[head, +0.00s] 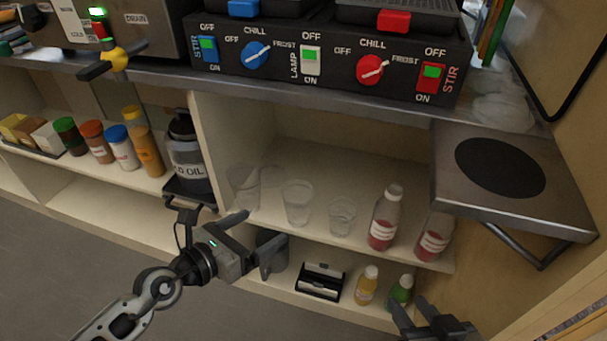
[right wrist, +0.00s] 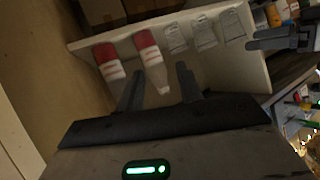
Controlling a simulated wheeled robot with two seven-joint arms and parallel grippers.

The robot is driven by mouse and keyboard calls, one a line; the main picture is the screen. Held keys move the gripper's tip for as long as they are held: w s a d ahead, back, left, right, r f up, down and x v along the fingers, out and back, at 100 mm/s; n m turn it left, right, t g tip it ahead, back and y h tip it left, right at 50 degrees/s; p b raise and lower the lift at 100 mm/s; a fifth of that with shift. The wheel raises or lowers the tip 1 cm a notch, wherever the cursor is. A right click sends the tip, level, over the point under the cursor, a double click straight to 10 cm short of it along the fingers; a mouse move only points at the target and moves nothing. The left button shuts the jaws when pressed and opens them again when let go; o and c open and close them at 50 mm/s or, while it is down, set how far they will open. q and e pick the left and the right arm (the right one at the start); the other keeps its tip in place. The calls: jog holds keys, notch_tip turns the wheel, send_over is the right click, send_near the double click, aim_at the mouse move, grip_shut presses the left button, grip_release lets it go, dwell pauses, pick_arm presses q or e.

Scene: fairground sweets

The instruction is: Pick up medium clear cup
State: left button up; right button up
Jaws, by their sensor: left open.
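The medium clear cup (head: 297,203) stands upright on the upper shelf, between a larger clear cup (head: 243,185) on the left and a smaller clear cup (head: 342,215) on the right. It also shows as the middle cup in the right wrist view (right wrist: 204,34). My left gripper (head: 256,243) is open and empty, in front of the shelf, to the lower left of the medium cup and apart from it. My right gripper (head: 410,303) is at the lower right of the head view; its fingers (right wrist: 158,84) are apart and empty in the right wrist view.
Two bottles with red contents (head: 383,218) (head: 434,236) stand right of the cups. A black oil container (head: 187,158) stands left. The lower shelf holds a dark holder (head: 320,282), a yellow bottle (head: 367,285) and a green bottle (head: 401,290). A metal hotplate shelf (head: 450,190) juts out at right.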

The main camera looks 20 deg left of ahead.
pick_arm(q)
jog(key=w+a+f+m+y, duration=0.1)
jog(key=b, duration=0.2)
send_near(306, 194)
jog(key=shift+w+d+f, duration=0.25)
jog(key=shift+d, duration=0.2)
jog(key=shift+w+d+f+b, duration=0.1)
jog(key=shift+w+d+b, duration=0.15)
jog(key=shift+w, duration=0.2)
jog(key=x, duration=0.1)
jog(key=b+x, duration=0.1)
jog(key=x, duration=0.1)
jog(key=b+x, duration=0.1)
jog(key=shift+w+a, duration=0.3)
jog(key=shift+w, duration=0.05)
jog(key=shift+w+d, duration=0.15)
jog(key=shift+w, duration=0.15)
pick_arm(e)
jog(key=shift+s+a+r+t+y, duration=0.1)
jog(key=shift+a+r+t+y, duration=0.3)
jog(key=shift+r, duration=0.25)
jog(key=shift+s+a+r+t+y, duration=0.1)
jog(key=shift+a+r+t+y, duration=0.2)
jog(key=shift+r+t, duration=0.25)
pick_arm(q)
jog(key=shift+c, duration=0.4)
jog(key=c, duration=1)
pick_arm(e)
jog(key=shift+f, duration=0.1)
